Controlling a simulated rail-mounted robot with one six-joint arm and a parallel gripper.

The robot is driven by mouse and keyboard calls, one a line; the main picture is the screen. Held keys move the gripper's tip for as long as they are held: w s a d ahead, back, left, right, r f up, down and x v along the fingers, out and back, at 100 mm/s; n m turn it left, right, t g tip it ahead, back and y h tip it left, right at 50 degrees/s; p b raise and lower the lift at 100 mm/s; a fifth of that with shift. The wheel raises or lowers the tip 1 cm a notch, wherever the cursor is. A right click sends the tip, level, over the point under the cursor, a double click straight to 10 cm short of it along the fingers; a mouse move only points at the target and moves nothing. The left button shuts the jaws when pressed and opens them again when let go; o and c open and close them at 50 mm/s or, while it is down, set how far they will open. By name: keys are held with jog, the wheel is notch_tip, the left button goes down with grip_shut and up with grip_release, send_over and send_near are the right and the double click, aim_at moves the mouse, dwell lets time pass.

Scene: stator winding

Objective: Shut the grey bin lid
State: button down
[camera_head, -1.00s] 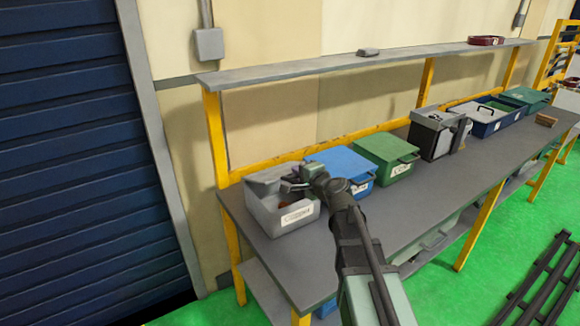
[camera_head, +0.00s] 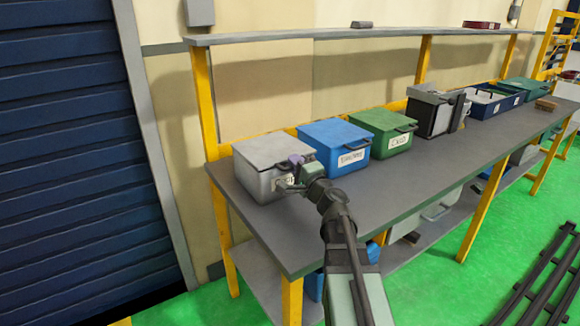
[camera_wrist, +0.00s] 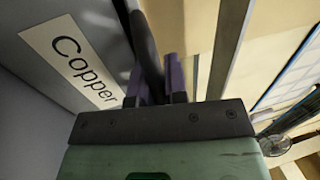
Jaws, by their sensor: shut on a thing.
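The grey bin (camera_head: 258,185) stands at the left end of the bench. Its grey lid (camera_head: 272,150) lies across the top and looks level. My gripper (camera_head: 295,172) is at the bin's front right edge. In the wrist view its purple fingers (camera_wrist: 160,78) are shut on a dark bar, which looks like the lid handle (camera_wrist: 145,40). The bin's front face carries a white label (camera_wrist: 72,62) reading "Copper". Part of that front is hidden behind my gripper in the head view.
A blue bin (camera_head: 337,145) and a green bin (camera_head: 383,130), both lidded, stand to the right. A black bin (camera_head: 430,115) is farther along. The bench front (camera_head: 380,205) is clear. A shelf (camera_head: 330,33) runs above.

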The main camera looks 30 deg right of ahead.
jog(key=c, duration=1.4)
grip_release()
jog(key=shift+s+r, duration=0.1)
jog(key=shift+s, duration=0.1)
jog(key=shift+w, duration=0.1)
jog(key=b+v, duration=0.2)
jog(key=v, duration=0.9)
